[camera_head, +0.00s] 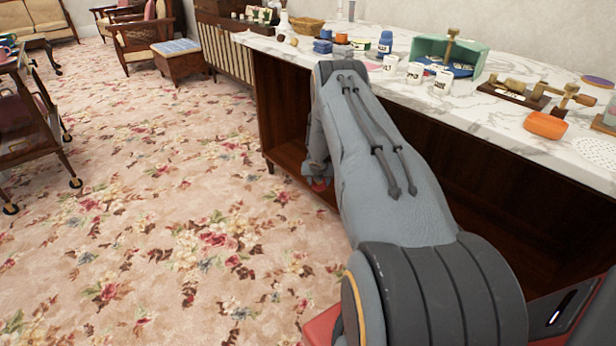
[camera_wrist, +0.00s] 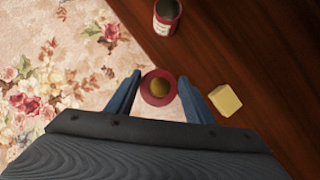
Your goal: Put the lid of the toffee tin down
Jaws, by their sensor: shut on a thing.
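My gripper (camera_wrist: 158,88) is shut on the red lid (camera_wrist: 158,99) of the toffee tin, with the lid's gold knob between the fingers in the wrist view. The lid appears over the border between the carpet and the dark wooden shelf; its height cannot be told. The red toffee tin (camera_wrist: 166,22) with a pale label stands open on the wood, beyond and apart from the lid. In the head view, a small bit of red, likely the lid (camera_head: 319,185), shows below my wrist at the cabinet's open front. My arm hides most of the gripper there.
A pale yellow block (camera_wrist: 225,100) lies on the wood right of my gripper. Carpet (camera_head: 180,220) left of the cabinet is clear.

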